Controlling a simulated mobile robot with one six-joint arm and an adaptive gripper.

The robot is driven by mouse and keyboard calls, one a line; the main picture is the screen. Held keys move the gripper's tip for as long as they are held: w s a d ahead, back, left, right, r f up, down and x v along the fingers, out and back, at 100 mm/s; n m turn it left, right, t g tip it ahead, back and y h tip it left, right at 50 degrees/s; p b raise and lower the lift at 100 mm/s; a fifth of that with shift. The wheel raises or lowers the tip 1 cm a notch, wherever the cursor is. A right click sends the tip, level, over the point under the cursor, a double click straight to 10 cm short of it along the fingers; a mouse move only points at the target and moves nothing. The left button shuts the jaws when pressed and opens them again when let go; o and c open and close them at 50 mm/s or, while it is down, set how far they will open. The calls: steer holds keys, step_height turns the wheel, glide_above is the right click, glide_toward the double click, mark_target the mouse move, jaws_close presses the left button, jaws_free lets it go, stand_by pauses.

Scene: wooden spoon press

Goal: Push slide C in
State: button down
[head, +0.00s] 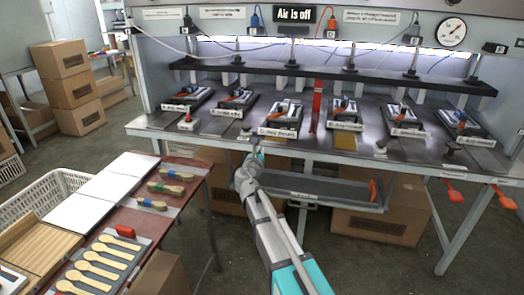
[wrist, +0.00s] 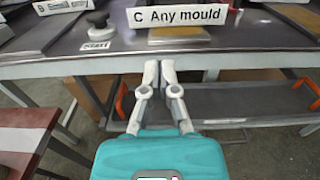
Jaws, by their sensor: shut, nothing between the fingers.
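Slide C (head: 284,112) is a dark tray with a mould on the press bench, with a white front plate reading "C Any mould" (wrist: 178,15). Its front sits nearer the bench edge than those of the neighbouring slides. My gripper (head: 254,148) is in front of the bench edge, below and a little left of slide C's plate. In the wrist view my gripper (wrist: 160,66) has its fingertips together, empty, just below the plate in the picture and apart from it. The body of slide C is cut off in the wrist view.
A dark knob (wrist: 97,20) with a START label is left of slide C's plate. A yellow pad (wrist: 180,35) lies on the bench below the plate. A lower shelf (head: 325,187) hangs under the bench. A red table (head: 180,200) with spoons stands at left.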

steer(key=c, duration=1.1)
jaws_free()
steer(key=shift+d, duration=0.1)
steer(key=shift+o, duration=1.2)
steer(key=shift+s+d+f+m, duration=0.1)
steer(key=shift+d+f+m, duration=0.05)
steer(key=shift+d+m, duration=0.15)
steer(key=shift+o, duration=1.3)
steer(key=s+d+f+m+g+h, duration=0.3)
steer(key=s+d+f+m+g, duration=0.1)
steer(key=d+m, duration=0.5)
steer(key=shift+s+d+f, duration=0.2)
steer(key=shift+s+d, duration=0.15)
steer(key=shift+s, duration=0.1)
steer(key=s+d+f+m+g+y, duration=0.1)
steer(key=s+d+f+m+g, duration=0.45)
steer(key=s+m, duration=0.3)
steer(key=s+d+f+m+g+y, duration=0.2)
steer(key=s+d+f+m+g, duration=0.2)
steer(key=s+f+m, duration=0.35)
steer(key=s+a+m+g+y, duration=0.2)
steer(key=s+m+g+y, duration=0.2)
steer(key=s+m, duration=0.3)
steer(key=s+f, duration=0.1)
steer(key=s, duration=0.3)
steer(key=shift+a+m, duration=0.2)
steer(key=shift+m, duration=0.1)
steer(key=shift+s, duration=0.25)
